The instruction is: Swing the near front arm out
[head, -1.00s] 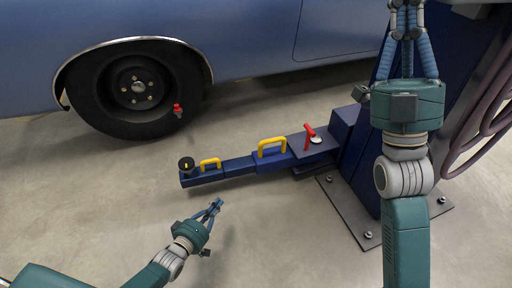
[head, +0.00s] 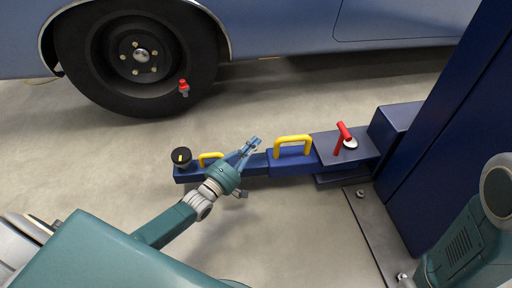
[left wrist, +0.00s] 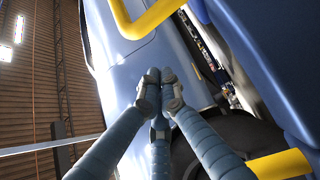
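The near front arm (head: 255,165) is a low blue beam running left from the blue lift post (head: 445,120). It has a smaller yellow handle (head: 211,157), a larger yellow handle (head: 293,140), a dark round pad (head: 181,156) at its free end and a red lever (head: 343,134) near its base. My left gripper (head: 254,144) overlaps the beam between the two handles; I cannot tell if it touches. Its blue fingers (left wrist: 160,90) are drawn together at the tips, with nothing between them. Yellow bars (left wrist: 150,18) show in the left wrist view. My right gripper is out of view.
The blue car (head: 290,25) stands behind the arm, with its wheel (head: 140,60) and a red-topped item (head: 184,87) in front of the tyre. A bolted base plate (head: 365,225) lies under the post. The floor (head: 270,100) between arm and car is clear.

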